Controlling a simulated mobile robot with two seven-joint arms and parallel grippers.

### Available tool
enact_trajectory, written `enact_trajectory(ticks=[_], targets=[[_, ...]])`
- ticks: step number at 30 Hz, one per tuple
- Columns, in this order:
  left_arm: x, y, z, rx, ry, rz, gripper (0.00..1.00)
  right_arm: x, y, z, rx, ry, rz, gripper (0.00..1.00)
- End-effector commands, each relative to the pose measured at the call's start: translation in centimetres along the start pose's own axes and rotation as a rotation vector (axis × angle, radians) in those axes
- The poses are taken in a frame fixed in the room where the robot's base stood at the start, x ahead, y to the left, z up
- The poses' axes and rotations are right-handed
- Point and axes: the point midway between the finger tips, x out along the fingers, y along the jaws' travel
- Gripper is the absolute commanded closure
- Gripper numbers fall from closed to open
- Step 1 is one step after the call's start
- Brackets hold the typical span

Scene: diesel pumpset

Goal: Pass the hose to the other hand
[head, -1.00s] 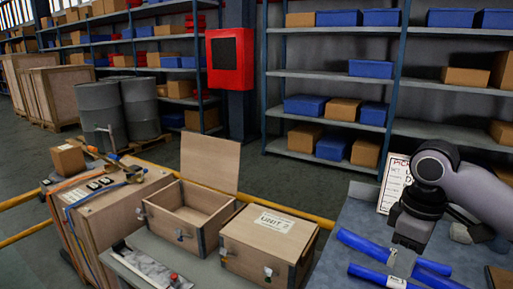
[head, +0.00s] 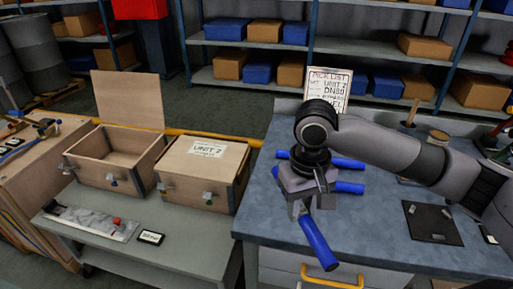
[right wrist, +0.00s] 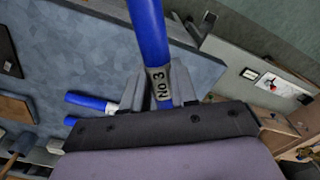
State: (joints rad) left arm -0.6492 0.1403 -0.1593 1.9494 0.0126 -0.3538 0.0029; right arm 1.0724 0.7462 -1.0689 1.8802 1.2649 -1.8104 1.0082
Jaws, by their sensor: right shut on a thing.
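My right gripper (head: 302,198) points down and is shut on a blue hose (head: 319,243), which slants over the front edge of the bench in the head view. In the right wrist view the fingers close around the grey label marked "No 3" on this hose (right wrist: 147,28). Its other end is hidden behind the gripper. Two other blue hoses (head: 348,163) (head: 347,187) lie on the bench behind the gripper, partly covered by it. Their ends also show at the left of the right wrist view (right wrist: 88,101). My left gripper is not in view.
The blue-grey bench (head: 262,215) has a pick list sign (head: 328,88) at its back and a dark plate (head: 425,222) at right. Left of it, a grey cart (head: 180,245) carries an open wooden box (head: 90,180) and a closed "UNIT 2" box (head: 207,150).

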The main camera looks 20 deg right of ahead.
Motion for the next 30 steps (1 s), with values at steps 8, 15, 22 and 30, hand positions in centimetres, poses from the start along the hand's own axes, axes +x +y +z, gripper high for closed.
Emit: enact_trajectory(ticks=[8,15,22,30], targets=[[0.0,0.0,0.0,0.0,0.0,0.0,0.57,0.9,-2.5,-0.7,0.042,-0.002,-0.002,1.0],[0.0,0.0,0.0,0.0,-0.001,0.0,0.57,2.6,-6.9,-2.0,0.136,-0.004,-0.001,1.0],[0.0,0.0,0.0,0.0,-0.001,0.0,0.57,4.2,-11.2,-3.3,0.23,-0.003,0.0,1.0],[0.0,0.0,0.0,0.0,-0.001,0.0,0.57,5.8,-15.3,-4.6,0.323,-0.003,0.002,1.0]])
